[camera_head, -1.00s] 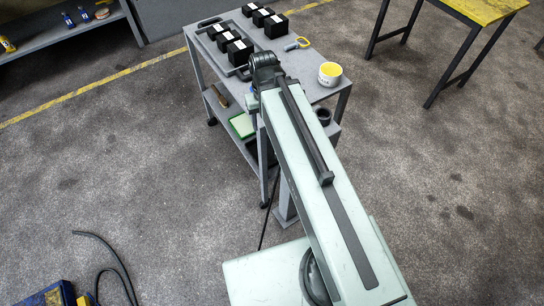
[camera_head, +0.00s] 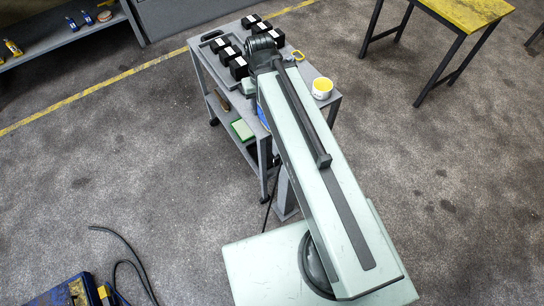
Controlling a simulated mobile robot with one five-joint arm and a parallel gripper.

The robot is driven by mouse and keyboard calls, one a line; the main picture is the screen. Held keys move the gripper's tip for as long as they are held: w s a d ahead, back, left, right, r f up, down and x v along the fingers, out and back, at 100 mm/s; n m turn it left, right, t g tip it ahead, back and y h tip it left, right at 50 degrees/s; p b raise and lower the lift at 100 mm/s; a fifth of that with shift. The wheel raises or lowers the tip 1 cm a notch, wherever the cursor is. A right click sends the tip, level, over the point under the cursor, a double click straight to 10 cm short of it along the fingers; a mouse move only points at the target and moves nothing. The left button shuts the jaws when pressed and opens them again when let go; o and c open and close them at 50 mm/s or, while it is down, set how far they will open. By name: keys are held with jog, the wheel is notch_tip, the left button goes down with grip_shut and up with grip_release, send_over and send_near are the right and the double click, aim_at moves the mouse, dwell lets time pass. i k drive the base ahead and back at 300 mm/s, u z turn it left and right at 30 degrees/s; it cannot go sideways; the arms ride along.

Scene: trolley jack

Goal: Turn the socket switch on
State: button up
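I cannot make out a socket or its switch in this view. My pale green arm (camera_head: 318,180) reaches up across the picture over the trolley, with its dark joint (camera_head: 262,52) above the trolley top (camera_head: 308,75). A short pale green arm part (camera_head: 248,86) shows just below that joint, on its left. My gripper is hidden behind the arm, so its fingers and whatever is near them do not show. A small blue patch (camera_head: 262,114) shows at the arm's left edge by the trolley side; I cannot tell what it is.
Several black boxes (camera_head: 238,67) and a yellow-topped white tub (camera_head: 322,88) stand on the trolley. A green item (camera_head: 242,130) lies on its lower shelf. A grey post (camera_head: 284,195) stands under my arm. A yellow-topped table (camera_head: 465,10) is at upper right.

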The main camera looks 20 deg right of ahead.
aim_at(277, 161)
jog(key=u, duration=2.15)
jog(key=k, duration=1.85)
jog(key=u, duration=0.55)
jog(key=i, duration=1.05)
jog(key=u, duration=0.05)
